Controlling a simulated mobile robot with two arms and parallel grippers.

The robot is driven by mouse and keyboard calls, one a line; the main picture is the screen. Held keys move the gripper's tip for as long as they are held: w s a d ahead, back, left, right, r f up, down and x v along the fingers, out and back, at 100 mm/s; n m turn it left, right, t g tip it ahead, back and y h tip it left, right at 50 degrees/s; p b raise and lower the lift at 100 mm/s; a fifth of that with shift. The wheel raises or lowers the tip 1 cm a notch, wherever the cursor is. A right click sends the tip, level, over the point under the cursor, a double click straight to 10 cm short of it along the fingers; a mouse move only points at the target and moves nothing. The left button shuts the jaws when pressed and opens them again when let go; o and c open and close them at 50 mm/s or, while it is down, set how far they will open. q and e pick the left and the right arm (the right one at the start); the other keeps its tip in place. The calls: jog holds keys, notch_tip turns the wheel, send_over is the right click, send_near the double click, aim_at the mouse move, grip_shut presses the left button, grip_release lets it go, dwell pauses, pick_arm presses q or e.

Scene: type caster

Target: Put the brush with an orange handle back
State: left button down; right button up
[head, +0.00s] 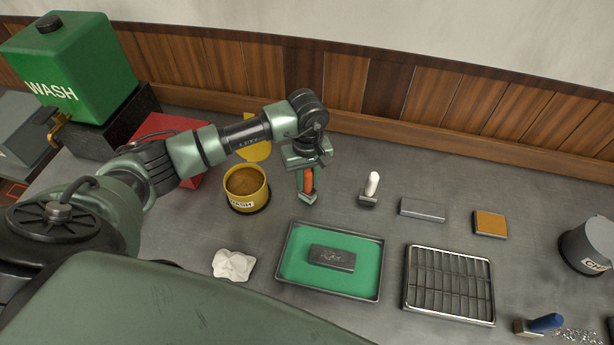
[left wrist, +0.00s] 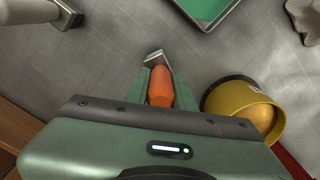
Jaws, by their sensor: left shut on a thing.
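My left gripper (head: 306,185) is shut on the orange handle (head: 308,180) of a brush, between its two green fingers. The brush stands about upright with its grey head (head: 307,198) down, just right of the yellow WASH pot (head: 237,203). I cannot tell whether the head touches the bench. In the left wrist view the orange handle (left wrist: 160,88) sits between the fingers, and the grey head (left wrist: 156,58) shows past them. A white-handled brush (head: 372,184) stands upright to the right. A blue-handled brush (head: 545,322) lies at the lower right. My right gripper is not in view.
A green tray (head: 367,270) with a dark block (head: 332,257), a wire rack (head: 449,283) and a crumpled white cloth (head: 233,265) lie in front. A grey bar (head: 422,209), a tan block (head: 490,223) and a grey pot (head: 580,247) are at right. A green WASH tank (head: 75,65) stands at left.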

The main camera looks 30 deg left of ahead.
pick_arm(q)
jog(key=shift+f, duration=0.15)
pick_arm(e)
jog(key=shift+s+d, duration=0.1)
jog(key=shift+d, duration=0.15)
pick_arm(q)
jog(key=shift+f+b, duration=0.2)
jog(key=shift+b, duration=0.15)
jog(key=c, duration=1.2)
grip_release()
jog(key=shift+r, duration=0.1)
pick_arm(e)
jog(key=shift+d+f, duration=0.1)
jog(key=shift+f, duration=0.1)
pick_arm(q)
jog(key=shift+r+p, duration=0.25)
jog(key=shift+p, duration=0.15)
notch_tip(320, 180, up, 10)
jog(key=b, duration=0.4)
jog(key=shift+r+b, duration=0.2)
jog(key=shift+b, duration=0.15)
jog(key=shift+r, duration=0.7)
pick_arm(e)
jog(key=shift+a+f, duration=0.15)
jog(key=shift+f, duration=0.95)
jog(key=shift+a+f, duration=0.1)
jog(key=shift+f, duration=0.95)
